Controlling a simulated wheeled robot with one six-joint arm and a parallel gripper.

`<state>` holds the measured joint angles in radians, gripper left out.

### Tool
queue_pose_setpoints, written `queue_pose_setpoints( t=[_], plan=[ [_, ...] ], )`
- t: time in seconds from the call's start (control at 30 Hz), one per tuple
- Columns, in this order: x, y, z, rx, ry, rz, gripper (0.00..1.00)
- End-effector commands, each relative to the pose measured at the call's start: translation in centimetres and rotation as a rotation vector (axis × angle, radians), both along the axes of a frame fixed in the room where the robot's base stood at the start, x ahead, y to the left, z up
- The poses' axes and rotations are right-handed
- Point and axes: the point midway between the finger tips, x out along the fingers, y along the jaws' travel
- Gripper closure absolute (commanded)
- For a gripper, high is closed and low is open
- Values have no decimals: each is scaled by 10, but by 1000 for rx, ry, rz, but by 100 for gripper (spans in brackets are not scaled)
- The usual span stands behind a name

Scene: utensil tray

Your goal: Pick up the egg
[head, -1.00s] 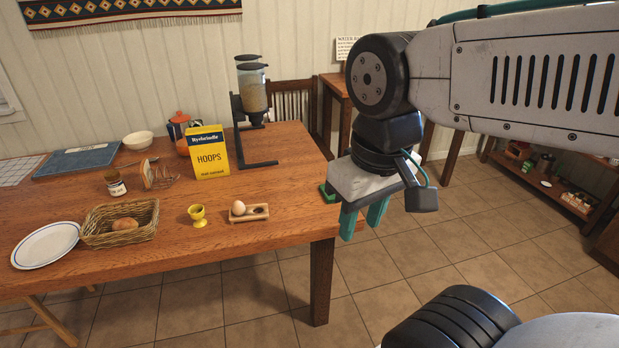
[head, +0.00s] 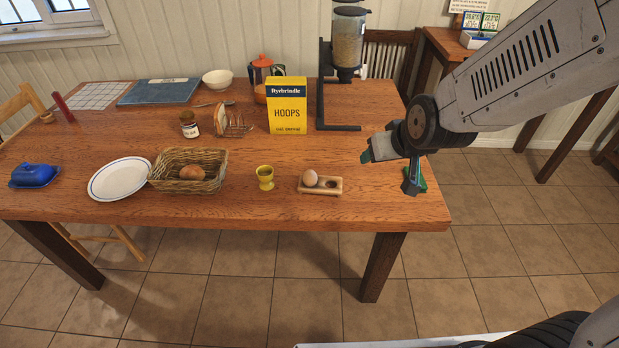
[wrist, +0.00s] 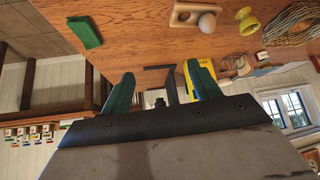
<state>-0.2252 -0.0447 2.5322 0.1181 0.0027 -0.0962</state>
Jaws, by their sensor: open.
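The egg (head: 310,178) sits in the left end of a small wooden egg rack (head: 328,187) near the front edge of the table. The rack's other hollow looks empty. The egg also shows in the wrist view (wrist: 207,22), beyond the fingers and near the top. My gripper (head: 388,168) is at the table's right end, to the right of the egg and apart from it. In the wrist view its two green fingers (wrist: 160,92) are spread with nothing between them.
A yellow egg cup (head: 265,177) stands left of the rack, then a wicker basket (head: 165,178) with a brown roll. A cereal box (head: 287,108) and a dispenser (head: 326,90) stand behind. A green object (wrist: 84,32) lies by the table's right end.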

Motion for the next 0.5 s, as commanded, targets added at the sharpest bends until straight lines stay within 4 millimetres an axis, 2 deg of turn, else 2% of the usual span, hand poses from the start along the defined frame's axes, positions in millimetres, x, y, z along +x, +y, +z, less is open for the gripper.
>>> queue_pose_setpoints(
  t=[0.03, 0.2, 0.4, 0.5],
  plan=[
    [11, 15, -20, 14, -29, 23, 38],
    [40, 61, -69, 57, -195, 86, 38],
    [46, 102, -117, 110, -368, 148, 38],
    [43, 114, -132, 130, -432, 170, 38]
  ],
)
